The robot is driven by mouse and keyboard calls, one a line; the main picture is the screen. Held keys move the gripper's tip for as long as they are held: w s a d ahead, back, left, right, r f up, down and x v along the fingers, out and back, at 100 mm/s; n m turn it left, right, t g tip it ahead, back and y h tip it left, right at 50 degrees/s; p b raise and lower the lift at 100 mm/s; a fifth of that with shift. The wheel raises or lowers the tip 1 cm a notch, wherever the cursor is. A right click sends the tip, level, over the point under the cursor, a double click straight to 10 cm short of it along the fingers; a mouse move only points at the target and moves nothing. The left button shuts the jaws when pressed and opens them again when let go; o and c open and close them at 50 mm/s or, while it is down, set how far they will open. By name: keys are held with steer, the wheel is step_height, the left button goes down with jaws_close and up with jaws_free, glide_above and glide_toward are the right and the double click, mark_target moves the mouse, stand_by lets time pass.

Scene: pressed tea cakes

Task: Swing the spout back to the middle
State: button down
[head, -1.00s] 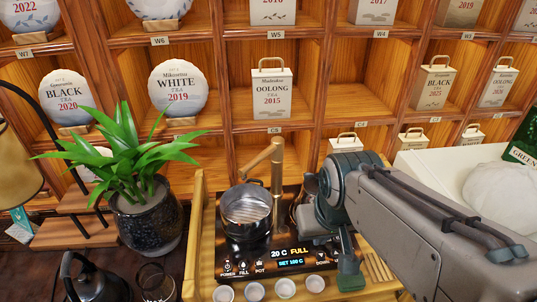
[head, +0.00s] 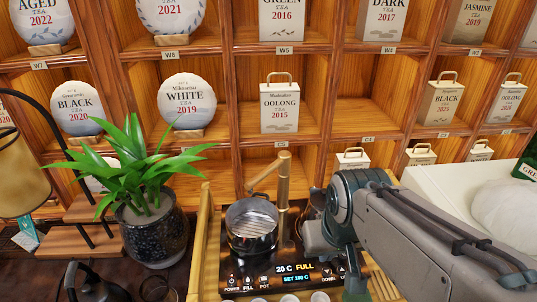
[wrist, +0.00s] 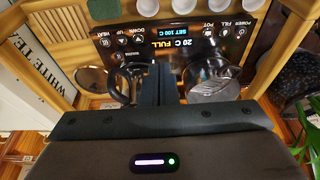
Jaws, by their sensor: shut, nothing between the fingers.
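The bamboo-coloured spout (head: 268,172) joins the top of an upright post (head: 283,185) behind the tea stove (head: 290,268). It slants down to the left, its tip above the back of the glass-lidded pot (head: 251,228), which also shows in the wrist view (wrist: 213,88). The stove display reads 20 C FULL, SET 100 C. My gripper (wrist: 158,70) shows in the wrist view with its dark fingers shut and empty, between the pot and a dark round vessel (wrist: 120,85). In the head view my arm hides the fingertips. I cannot make out the spout in the wrist view.
A potted plant (head: 153,235) stands left of the bamboo tray (head: 200,245). Shelves with tea cakes and an Oolong box (head: 279,107) rise behind. A white box (head: 440,190) is at the right. Several small cups (wrist: 146,7) show in the wrist view.

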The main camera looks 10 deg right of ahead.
steer(key=c, duration=2.1)
jaws_free()
steer(key=shift+c, duration=0.2)
steer(key=o, duration=0.6)
steer(key=shift+w+r, duration=0.1)
steer(key=shift+c, duration=0.2)
steer(key=shift+o, duration=1.4)
steer(key=w+a+r+m, duration=0.1)
steer(key=w+r+m, duration=0.1)
steer(key=w+r, duration=0.2)
steer(key=w+a+r+m+y, duration=0.1)
steer(key=w+r+m, duration=0.2)
steer(key=w, duration=0.8)
step_height(320, 180, up, 2)
steer(key=shift+r+g+p, duration=0.25)
steer(key=shift+g+p, duration=0.05)
steer(key=shift+g, duration=0.1)
step_height(320, 180, up, 4)
steer(key=m, duration=0.4)
glide_above(270, 167)
steer(key=s+d, duration=0.2)
steer(key=shift+g+y, duration=0.3)
steer(key=f, duration=0.4)
steer(key=w+a+f, duration=0.1)
steer(key=f, duration=0.4)
steer(key=f+p, duration=0.1)
steer(key=f, duration=0.3)
steer(key=shift+w+a+f, duration=0.35)
steer(key=shift+w+a, duration=0.05)
jaws_close()
